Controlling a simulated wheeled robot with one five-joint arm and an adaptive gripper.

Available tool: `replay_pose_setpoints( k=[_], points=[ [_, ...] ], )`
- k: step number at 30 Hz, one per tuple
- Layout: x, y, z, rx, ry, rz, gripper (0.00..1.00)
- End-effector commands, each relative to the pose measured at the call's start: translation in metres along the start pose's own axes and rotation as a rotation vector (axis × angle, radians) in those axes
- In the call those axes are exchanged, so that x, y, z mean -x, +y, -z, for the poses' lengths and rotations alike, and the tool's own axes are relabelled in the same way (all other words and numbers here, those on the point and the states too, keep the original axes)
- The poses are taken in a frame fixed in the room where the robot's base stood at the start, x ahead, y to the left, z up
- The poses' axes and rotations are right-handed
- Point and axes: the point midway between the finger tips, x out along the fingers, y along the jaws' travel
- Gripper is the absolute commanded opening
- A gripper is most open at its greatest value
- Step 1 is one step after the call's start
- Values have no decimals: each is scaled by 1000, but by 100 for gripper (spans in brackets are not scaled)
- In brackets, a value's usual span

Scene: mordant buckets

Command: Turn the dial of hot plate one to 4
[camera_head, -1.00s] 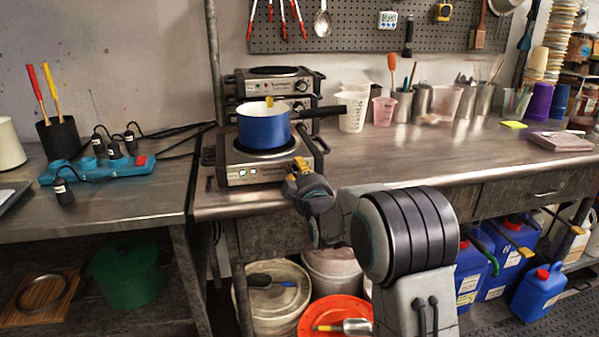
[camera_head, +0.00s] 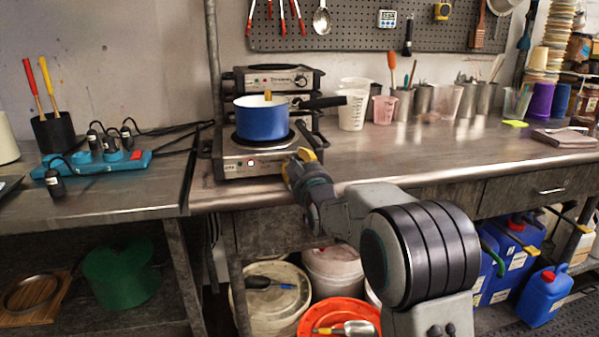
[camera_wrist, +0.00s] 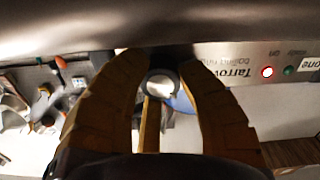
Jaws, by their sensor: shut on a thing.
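Hot plate one (camera_head: 232,168) is the front steel hot plate on the bench, with a blue pot (camera_head: 262,122) on top. The wrist view shows its front panel (camera_wrist: 228,78) upside down, with a label reading "one" (camera_wrist: 309,63), a lit red lamp (camera_wrist: 267,72) and a green lamp (camera_wrist: 289,71). Its round dial (camera_wrist: 161,84) sits between my fingertips. My gripper (camera_head: 303,156) reaches the panel's right end, its yellow fingers (camera_wrist: 166,72) closed on both sides of the dial. The dial's numbers and setting cannot be read.
A second hot plate (camera_head: 272,82) stands behind. The pot's black handle (camera_head: 322,102) points right, above my gripper. A blue power strip (camera_head: 92,170) with plugs lies at left. Measuring cups (camera_head: 352,108) stand behind at right.

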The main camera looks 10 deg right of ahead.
Motion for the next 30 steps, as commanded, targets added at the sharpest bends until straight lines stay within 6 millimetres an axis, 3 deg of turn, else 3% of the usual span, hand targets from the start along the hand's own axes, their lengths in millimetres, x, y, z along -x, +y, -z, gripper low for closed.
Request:
replay_pose_setpoints(
  k=[1, 21, 22, 30],
  points=[
    [0, 0, 7, -20, 20, -1, 1],
    [0, 1, 9, -91, 20, -1, 1],
    [0, 1, 9, -91, 20, -1, 35],
    [0, 1, 6, -90, 13, -1, 59]
  ],
)
